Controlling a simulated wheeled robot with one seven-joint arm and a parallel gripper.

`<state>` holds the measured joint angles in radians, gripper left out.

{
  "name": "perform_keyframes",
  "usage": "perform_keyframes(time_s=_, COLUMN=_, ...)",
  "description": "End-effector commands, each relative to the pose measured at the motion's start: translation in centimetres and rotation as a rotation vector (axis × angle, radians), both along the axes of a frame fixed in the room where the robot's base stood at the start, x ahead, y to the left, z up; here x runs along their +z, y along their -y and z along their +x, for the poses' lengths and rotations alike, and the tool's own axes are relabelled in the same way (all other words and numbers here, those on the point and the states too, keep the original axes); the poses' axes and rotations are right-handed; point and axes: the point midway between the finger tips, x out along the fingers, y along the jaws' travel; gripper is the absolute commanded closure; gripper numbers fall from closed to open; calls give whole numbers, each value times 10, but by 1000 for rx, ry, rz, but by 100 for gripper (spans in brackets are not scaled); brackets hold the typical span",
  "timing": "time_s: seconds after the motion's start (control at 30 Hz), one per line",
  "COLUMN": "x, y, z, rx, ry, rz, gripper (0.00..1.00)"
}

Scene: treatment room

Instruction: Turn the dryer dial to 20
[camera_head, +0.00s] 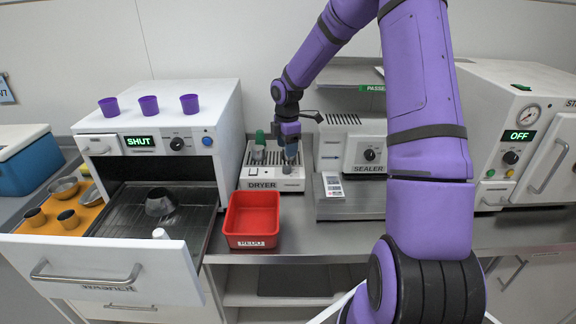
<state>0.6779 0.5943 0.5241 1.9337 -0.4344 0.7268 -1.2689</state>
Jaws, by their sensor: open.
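The dryer (245,176) is a small white unit on the counter, labelled DRYER on its front. Its dark dial (287,169) is at the upper right of the front face, small in this view. Its setting is too small to read. My gripper (290,156) is open and points down over the dryer, just above and behind the dial. Whether the fingers touch anything there is unclear. A green-topped item (259,140) stands on the dryer, left of my gripper.
A red REDO bin (252,241) stands in front of the dryer. The sealer (335,148) is to its right. Left is a white machine (225,100) reading SHUT, with an open drawer (100,262) and purple cups on top. My arm covers the right-centre; a machine there reads OFF.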

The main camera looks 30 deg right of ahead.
Motion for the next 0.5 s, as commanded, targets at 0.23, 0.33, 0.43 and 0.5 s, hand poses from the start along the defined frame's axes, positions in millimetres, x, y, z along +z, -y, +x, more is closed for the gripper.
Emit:
perform_keyframes(time_s=0.23, x=-45, y=0, z=0, rx=-1, ry=-2, rz=1, gripper=42)
perform_keyframes(time_s=0.33, x=-58, y=0, z=0, rx=-1, ry=-1, rz=0, gripper=42)
perform_keyframes(time_s=0.43, x=-68, y=0, z=0, rx=-2, ry=0, rz=0, gripper=42)
perform_keyframes(time_s=0.5, x=-72, y=0, z=0, rx=-2, ry=0, rz=-1, gripper=42)
